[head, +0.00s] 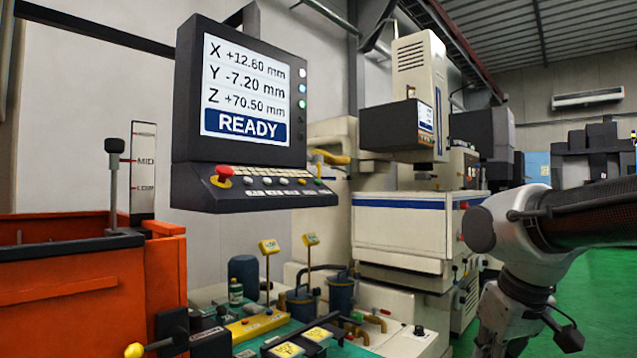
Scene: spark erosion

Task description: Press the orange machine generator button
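The machine's control console (250,195) hangs in the middle left of the head view, with a sloped button shelf under its screen (245,85). A red mushroom button (222,173) on a yellow collar sits at the shelf's left end. Small, mostly pale buttons run to the right of it. One small orange-yellow button (301,181) appears near the right end, next to a green one (318,182); their labels are too small to read. The screen reads READY. My arm comes in from the right, well apart from the console. My gripper's fingers are not in view.
An orange tank (75,275) with a lever stands at lower left. Below the console, a bench holds a yellow block (256,326), pumps and two yellow signs on posts. The white erosion machine (400,235) stands behind. Green floor (610,270) is clear at right.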

